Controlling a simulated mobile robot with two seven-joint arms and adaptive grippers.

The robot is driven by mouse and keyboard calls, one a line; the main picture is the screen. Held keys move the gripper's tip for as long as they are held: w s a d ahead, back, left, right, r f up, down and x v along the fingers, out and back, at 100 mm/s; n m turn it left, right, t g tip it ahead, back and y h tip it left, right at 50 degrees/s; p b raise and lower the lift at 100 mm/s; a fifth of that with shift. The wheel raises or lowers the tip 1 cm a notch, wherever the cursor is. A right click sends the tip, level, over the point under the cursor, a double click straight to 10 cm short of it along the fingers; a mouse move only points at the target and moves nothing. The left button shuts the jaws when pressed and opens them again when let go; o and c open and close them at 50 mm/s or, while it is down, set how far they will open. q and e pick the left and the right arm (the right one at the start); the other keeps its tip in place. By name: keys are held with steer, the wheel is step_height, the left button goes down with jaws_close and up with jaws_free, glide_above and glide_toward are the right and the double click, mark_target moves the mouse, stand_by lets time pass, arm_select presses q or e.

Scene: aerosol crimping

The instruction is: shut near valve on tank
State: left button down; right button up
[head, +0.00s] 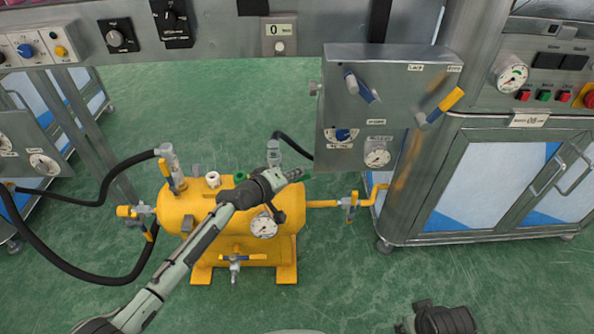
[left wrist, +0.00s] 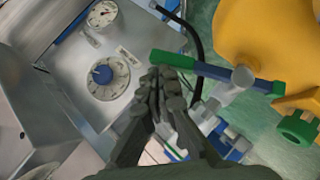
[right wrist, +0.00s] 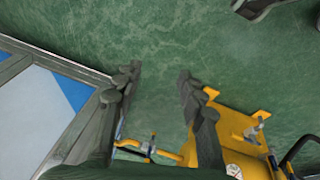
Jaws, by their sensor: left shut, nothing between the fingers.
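The yellow tank (head: 205,208) lies on the floor on yellow feet and carries several valves. A valve lever with a green handle (left wrist: 215,72) crosses in front of the grey panel in the left wrist view, beside the tank (left wrist: 262,35). My left gripper (head: 294,175) is shut and empty, reaching over the tank. In the left wrist view its fingertips (left wrist: 163,75) are at the lever's outer end; I cannot tell whether they touch. Yellow-handled valves sit at the tank's front (head: 236,259) and on the right pipe (head: 350,205). My right gripper (right wrist: 158,82) is open and empty above the floor.
A grey control panel (head: 345,140) with levers and a gauge stands behind and right of the tank. A metal cabinet (head: 490,190) is at the right. Black hoses (head: 95,280) run at the left. Green floor in front is clear.

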mark_target(306, 179)
arm_select(q)
steer(key=shift+d+f+b, duration=0.45)
steer(key=shift+f, duration=0.2)
steer(key=shift+d+f+b, duration=0.4)
steer(key=shift+d+f, duration=0.05)
steer(key=shift+f, duration=0.2)
steer(key=shift+d+f, duration=0.15)
steer(key=shift+f, duration=0.1)
arm_select(e)
steer(key=shift+s+d+r, duration=0.1)
steer(key=shift+r, duration=1.15)
steer(key=shift+s+d+r, duration=0.1)
steer(key=shift+r, duration=1.25)
arm_select(q)
steer(key=s+r+p, duration=0.5)
steer(key=s+r, duration=0.2)
steer(key=r, duration=0.4)
steer(key=shift+a, duration=0.2)
arm_select(e)
steer(key=s+f, duration=0.3)
steer(key=f, duration=1.1)
steer(key=shift+s+f+g, duration=0.2)
steer(key=shift+s+g, duration=0.1)
steer(key=shift+g, duration=0.1)
